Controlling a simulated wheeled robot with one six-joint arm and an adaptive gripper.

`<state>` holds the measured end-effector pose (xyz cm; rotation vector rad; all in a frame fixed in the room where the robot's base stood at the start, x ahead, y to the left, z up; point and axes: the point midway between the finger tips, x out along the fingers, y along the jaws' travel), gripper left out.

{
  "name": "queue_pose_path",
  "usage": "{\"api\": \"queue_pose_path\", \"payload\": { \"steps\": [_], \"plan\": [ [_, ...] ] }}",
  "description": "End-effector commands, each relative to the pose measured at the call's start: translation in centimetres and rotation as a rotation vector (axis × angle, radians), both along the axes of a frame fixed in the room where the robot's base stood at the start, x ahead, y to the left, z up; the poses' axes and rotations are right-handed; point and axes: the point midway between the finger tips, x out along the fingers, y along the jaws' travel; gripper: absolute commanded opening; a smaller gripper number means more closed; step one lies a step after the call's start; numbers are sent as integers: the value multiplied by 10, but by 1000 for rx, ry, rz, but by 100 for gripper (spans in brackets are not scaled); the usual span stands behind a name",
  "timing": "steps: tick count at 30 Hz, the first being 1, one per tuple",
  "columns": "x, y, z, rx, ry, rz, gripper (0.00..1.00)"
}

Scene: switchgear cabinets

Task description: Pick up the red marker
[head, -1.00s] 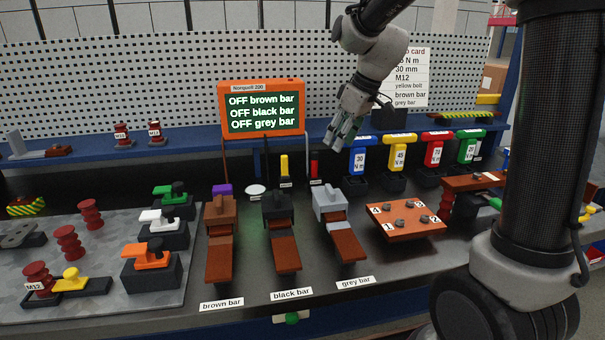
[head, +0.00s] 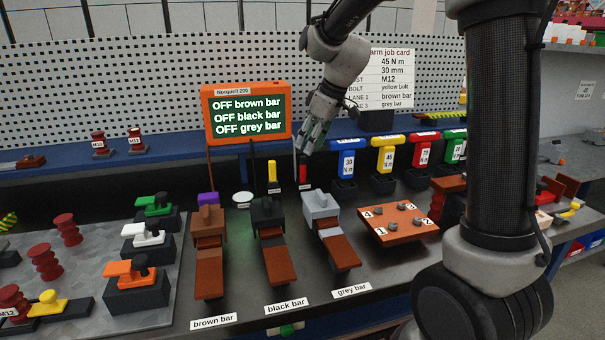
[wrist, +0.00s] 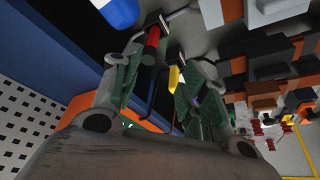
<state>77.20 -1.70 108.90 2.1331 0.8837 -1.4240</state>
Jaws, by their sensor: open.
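The red marker (head: 303,172) stands upright at the back of the bench, behind the grey bar unit, with a small label at its foot. It also shows in the wrist view (wrist: 151,46), near the tip of the left finger. My gripper (head: 313,138) is open and empty, pointing down just above and slightly right of the marker in the head view. In the wrist view the two green-padded fingers (wrist: 168,70) are spread apart. I cannot tell the exact gap between finger and marker.
A yellow marker (head: 272,172) stands left of the red one. The orange-framed screen (head: 247,112) is behind to the left. A blue-topped tool (head: 346,158) stands close on the right. The grey bar unit (head: 321,208) is in front. A perforated panel (head: 60,80) is behind.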

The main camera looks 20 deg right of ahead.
Motion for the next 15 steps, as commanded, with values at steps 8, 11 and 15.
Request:
{"api": "queue_pose_path", "payload": {
  "steps": [8, 11, 15],
  "plan": [
    [3, 2, -10, 0, 2, -1, 44],
    [6, 5, -21, -1, 4, 0, 44],
    [14, 8, -38, -1, 3, 0, 44]
  ]
}}
